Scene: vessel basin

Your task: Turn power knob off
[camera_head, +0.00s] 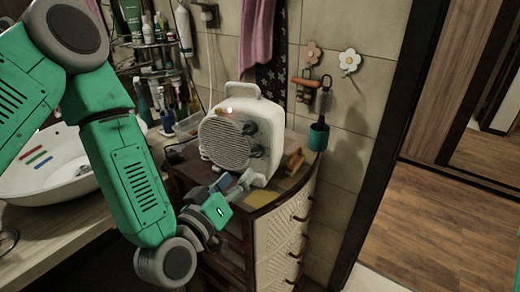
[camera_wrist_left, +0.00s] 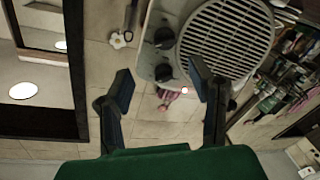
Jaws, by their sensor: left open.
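A white heater (camera_head: 226,150) with a round grille stands on the cabinet by the wall. Two dark knobs, an upper knob (camera_head: 250,127) and a lower knob (camera_head: 256,151), sit on its front right of the grille; I cannot tell which is the power knob. A small light glows near its top. My left gripper (camera_head: 240,184) is open and empty, low in front of the heater, below the knobs. In the left wrist view, one knob (camera_wrist_left: 163,72) appears between the open fingers (camera_wrist_left: 160,85), and the other knob (camera_wrist_left: 163,37) above it. My right gripper is out of view.
A white sink (camera_head: 62,170) is at left, with shelves of bottles behind. Open floor lies right.

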